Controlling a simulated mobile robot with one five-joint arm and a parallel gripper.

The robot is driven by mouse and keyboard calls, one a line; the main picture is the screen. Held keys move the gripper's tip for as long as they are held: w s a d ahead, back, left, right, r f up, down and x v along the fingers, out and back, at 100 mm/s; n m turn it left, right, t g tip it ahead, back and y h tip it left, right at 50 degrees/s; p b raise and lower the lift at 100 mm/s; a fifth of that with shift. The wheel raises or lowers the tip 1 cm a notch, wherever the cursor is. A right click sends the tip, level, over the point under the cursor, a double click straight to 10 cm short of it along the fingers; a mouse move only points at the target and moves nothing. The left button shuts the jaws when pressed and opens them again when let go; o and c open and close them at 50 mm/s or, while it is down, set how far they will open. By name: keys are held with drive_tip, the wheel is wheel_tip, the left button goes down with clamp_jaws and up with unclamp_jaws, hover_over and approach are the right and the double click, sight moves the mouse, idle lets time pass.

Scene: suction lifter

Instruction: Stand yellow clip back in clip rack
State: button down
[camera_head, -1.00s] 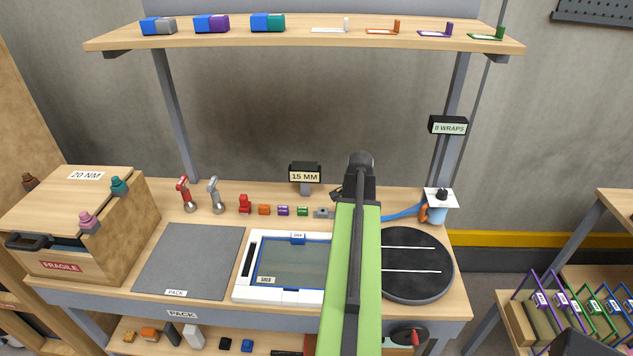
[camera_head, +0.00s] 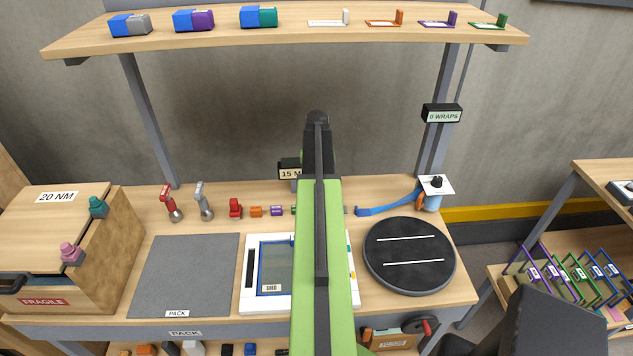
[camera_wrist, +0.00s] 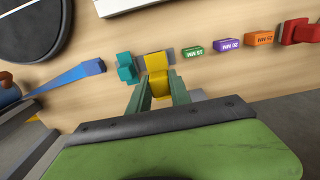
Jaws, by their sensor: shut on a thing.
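In the wrist view, a yellow clip (camera_wrist: 157,63) is between the fingers of my gripper (camera_wrist: 160,92), which is shut on it. A flat grey piece (camera_wrist: 168,55) shows beside and behind the clip. I cannot tell whether it is the clip rack, or whether the clip touches it. A teal piece (camera_wrist: 126,68) stands close on the clip's left. In the head view my green arm hides the clip and my fingertips.
Green (camera_wrist: 192,49), purple (camera_wrist: 227,46) and orange (camera_wrist: 260,38) blocks lie in a row, then a red piece (camera_wrist: 297,31). The blue strap (camera_head: 387,207) and black turntable (camera_head: 409,256) are right of my arm. The grey mat (camera_head: 185,275) is clear.

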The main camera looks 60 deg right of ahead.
drive_tip(key=shift+f, duration=0.1)
wheel_tip(320, 180, down, 6)
drive_tip(key=b, duration=0.6)
drive_tip(key=shift+s+f, duration=0.1)
drive_tip(key=shift+f, duration=0.05)
idle(0.4)
drive_tip(key=shift+f+b, duration=0.55)
drive_tip(key=shift+b, duration=0.25)
drive_tip(key=shift+f, duration=0.15)
drive_tip(key=shift+f+b, duration=0.45)
drive_tip(key=shift+b, duration=0.15)
drive_tip(key=shift+f, duration=0.15)
drive_tip(key=c, duration=1.1)
unclamp_jaws()
